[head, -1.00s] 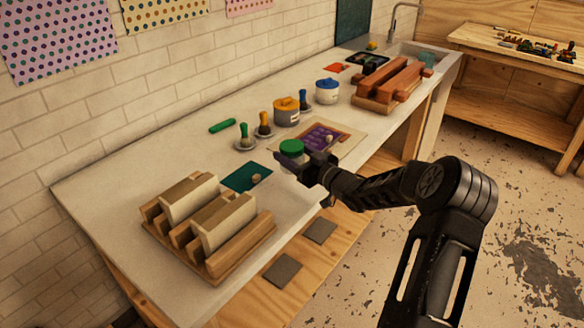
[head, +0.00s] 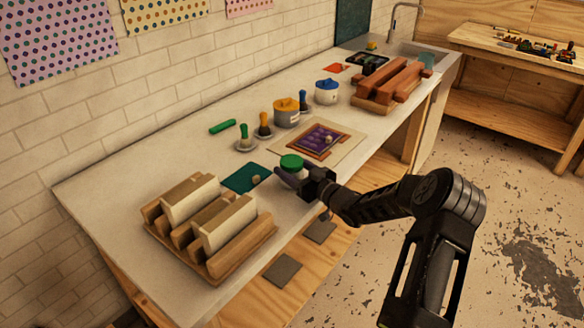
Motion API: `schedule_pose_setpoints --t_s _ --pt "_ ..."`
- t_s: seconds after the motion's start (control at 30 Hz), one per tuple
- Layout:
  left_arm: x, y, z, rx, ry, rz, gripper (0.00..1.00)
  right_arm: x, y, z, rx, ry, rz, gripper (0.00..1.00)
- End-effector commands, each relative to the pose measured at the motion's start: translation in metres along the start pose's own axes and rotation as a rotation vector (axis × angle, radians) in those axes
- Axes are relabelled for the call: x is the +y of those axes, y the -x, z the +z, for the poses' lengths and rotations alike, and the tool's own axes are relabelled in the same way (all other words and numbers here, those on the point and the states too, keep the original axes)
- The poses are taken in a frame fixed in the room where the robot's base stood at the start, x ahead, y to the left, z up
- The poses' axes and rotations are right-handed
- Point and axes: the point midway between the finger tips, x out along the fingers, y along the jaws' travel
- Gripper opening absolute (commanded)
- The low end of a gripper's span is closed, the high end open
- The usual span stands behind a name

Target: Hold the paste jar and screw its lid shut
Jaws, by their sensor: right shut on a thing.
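The paste jar (head: 294,173) is pale, with a green lid (head: 291,161) on top. It is near the front edge of the long bench, in the middle of the head view. My right gripper (head: 293,179) is shut on the jar's body, below the lid, and its dark fingers hide much of the jar. The jar looks upright. I cannot tell whether its base touches the bench or how tightly the lid sits. My left gripper is not in view.
A wooden rack (head: 215,257) stands at front left. A teal sheet (head: 244,177) and a framed purple print (head: 320,138) lie near the jar. Green-handled (head: 244,134) and orange-handled (head: 264,121) tools, yellow (head: 287,115) and blue-lidded (head: 327,95) pots stand behind.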

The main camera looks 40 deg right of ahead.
Motion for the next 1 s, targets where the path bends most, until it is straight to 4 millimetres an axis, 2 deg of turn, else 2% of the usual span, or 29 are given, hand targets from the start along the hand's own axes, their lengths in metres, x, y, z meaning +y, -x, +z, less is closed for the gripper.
schedule_pose_setpoints --t_s 0.13,0.17,0.2,0.43,0.8,1.0 --pt "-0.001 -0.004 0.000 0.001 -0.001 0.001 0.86 0.000 0.000 0.003 0.001 0.001 0.000 0.00" --pt "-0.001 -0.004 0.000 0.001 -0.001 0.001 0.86 0.000 0.000 0.004 0.000 0.000 0.000 0.65" --pt "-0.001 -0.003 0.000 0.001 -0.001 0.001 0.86 0.000 0.000 0.003 -0.001 0.000 0.000 0.68" --pt "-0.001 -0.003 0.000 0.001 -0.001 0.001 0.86 0.000 0.000 0.003 -0.001 0.000 0.000 0.86" --pt "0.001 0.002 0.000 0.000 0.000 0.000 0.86 0.000 0.001 -0.002 -0.001 0.000 0.000 0.86" --pt "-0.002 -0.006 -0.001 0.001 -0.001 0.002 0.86 0.001 0.026 0.002 -0.002 0.001 0.002 0.86"
